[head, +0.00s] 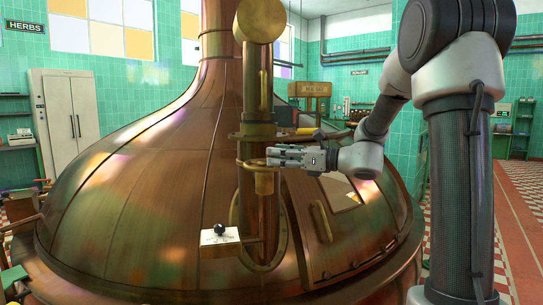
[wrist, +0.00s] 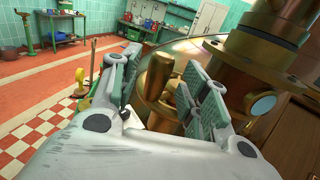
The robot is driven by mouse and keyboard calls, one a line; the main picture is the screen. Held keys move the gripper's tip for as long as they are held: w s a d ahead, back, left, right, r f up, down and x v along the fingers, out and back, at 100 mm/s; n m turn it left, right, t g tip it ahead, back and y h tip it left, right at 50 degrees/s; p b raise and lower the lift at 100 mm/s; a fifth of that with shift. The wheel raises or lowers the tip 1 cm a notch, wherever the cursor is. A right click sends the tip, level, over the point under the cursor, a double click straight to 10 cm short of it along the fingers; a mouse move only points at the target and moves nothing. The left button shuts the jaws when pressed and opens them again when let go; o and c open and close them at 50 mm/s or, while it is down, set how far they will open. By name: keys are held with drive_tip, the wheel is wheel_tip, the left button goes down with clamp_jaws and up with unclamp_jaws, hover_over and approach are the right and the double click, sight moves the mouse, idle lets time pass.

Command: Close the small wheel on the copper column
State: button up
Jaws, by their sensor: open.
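The copper column (head: 250,205) stands upright in front of the large copper kettle (head: 140,170), with brass fittings along it. A brass fitting (head: 264,182) juts from the column just below my fingertips. My gripper (head: 272,157) is open and level, pointing left at the column. In the wrist view, a brass lever-like piece (wrist: 159,76) shows between the spread fingers; contact cannot be told.
A brass handle (head: 322,222) stands out from the kettle's side, right of the column. A round brass cap (head: 261,20) tops the column. A white cabinet (head: 68,115) stands at the back left. Open checkered floor (head: 517,205) lies to the right.

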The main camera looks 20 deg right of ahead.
drive_tip(key=shift+x, duration=1.5)
clamp_jaws()
